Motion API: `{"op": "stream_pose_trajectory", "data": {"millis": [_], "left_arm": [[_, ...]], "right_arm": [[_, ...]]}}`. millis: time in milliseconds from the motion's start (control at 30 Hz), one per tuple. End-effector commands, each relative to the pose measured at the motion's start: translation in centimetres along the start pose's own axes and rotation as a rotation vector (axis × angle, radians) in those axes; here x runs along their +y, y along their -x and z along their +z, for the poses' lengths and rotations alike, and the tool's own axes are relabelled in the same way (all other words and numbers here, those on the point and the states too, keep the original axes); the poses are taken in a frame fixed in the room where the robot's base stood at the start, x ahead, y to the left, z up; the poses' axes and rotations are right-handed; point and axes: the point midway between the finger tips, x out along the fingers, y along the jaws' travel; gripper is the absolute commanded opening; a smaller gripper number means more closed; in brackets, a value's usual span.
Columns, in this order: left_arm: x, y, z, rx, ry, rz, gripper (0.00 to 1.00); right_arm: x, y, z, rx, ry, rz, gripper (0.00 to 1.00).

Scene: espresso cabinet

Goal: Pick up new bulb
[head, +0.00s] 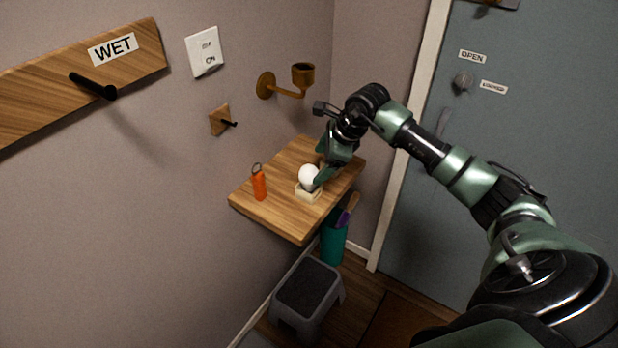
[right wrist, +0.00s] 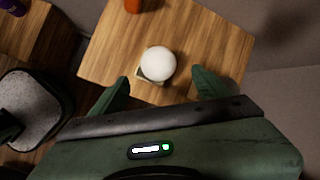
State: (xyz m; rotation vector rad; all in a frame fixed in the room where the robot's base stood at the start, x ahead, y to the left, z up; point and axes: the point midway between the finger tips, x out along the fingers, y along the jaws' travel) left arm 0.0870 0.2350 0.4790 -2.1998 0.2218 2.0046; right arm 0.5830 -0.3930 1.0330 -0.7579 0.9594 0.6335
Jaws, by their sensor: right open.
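The new bulb is a round white globe (head: 309,175) seated in a small pale wooden holder (head: 308,195) on a wooden wall shelf (head: 275,215). In the right wrist view the bulb (right wrist: 158,64) lies ahead of the fingertips, nearly centred between them. My right gripper (head: 321,165) is right at the bulb in the head view, coming from behind and the right. In the right wrist view my right gripper (right wrist: 160,84) has its two green fingers spread apart with nothing between them. I cannot tell whether a finger touches the bulb. My left gripper does not show.
An orange cylinder with a ring (head: 259,185) stands on the shelf left of the bulb. A brass wall socket arm (head: 290,90) is above the shelf. A grey step stool (head: 307,290) and a teal bin (head: 333,243) are below. A blue-grey door (head: 540,120) is at right.

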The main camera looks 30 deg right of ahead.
Motion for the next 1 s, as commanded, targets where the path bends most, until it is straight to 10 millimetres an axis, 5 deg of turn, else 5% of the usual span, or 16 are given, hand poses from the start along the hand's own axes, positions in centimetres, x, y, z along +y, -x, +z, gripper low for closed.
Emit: {"op": "stream_pose_trajectory", "data": {"millis": [400, 700, 933, 1000], "left_arm": [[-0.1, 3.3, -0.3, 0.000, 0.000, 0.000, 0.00], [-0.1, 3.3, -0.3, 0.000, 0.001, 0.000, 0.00], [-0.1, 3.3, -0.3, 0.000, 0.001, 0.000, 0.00], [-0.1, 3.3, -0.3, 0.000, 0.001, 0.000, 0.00]], "right_arm": [[0.2, -5.4, 0.4, -0.004, -0.004, 0.005, 0.76], [0.3, -6.2, 0.3, -0.004, -0.001, 0.003, 0.76], [0.3, -6.2, 0.3, -0.004, -0.001, 0.002, 0.15], [0.2, -6.2, 0.3, -0.005, -0.001, 0.002, 0.09]]}}
